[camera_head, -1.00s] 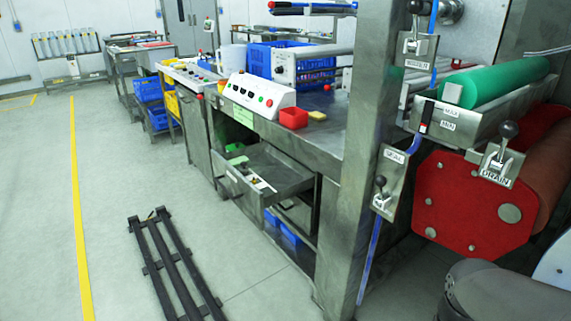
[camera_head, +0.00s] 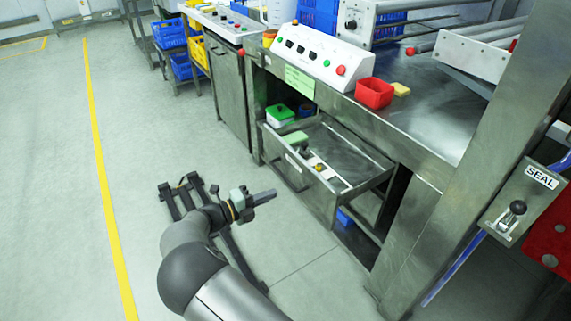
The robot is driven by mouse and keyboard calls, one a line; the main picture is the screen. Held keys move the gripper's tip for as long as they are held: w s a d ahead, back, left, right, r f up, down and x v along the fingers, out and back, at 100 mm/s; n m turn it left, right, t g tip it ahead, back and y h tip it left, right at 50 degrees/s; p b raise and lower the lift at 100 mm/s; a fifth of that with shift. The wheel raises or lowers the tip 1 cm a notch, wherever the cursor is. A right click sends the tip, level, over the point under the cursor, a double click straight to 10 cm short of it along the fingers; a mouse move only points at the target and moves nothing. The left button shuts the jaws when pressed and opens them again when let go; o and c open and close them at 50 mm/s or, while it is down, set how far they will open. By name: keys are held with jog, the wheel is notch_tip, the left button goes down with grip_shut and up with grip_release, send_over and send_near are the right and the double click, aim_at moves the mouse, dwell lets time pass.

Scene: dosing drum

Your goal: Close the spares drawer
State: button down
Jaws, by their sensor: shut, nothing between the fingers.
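The spares drawer (camera_head: 296,178) is a grey metal drawer under the steel bench, and it is pulled open toward the floor area. Inside it lie a light green block (camera_head: 295,138) and a few small parts, one with a yellow knob. My gripper (camera_head: 272,193) is shut and empty. It appears just left of the drawer's front panel in the picture, apart from it. I cannot tell the exact distance between them.
A steel post (camera_head: 480,150) stands right of the drawer. The bench top (camera_head: 430,117) carries a white control panel (camera_head: 318,60) and a red bin (camera_head: 374,93). A dark floor rack (camera_head: 172,200) lies by my arm.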

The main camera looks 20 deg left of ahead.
jog(key=a+n, duration=0.1)
jog(key=a, duration=0.1)
jog(key=b, duration=0.1)
send_near(309, 174)
jog(key=shift+t, duration=0.4)
jog(key=x, duration=0.6)
jog(key=shift+w+d+f, duration=0.1)
jog(key=shift+w+d, duration=0.05)
jog(key=shift+d, duration=0.3)
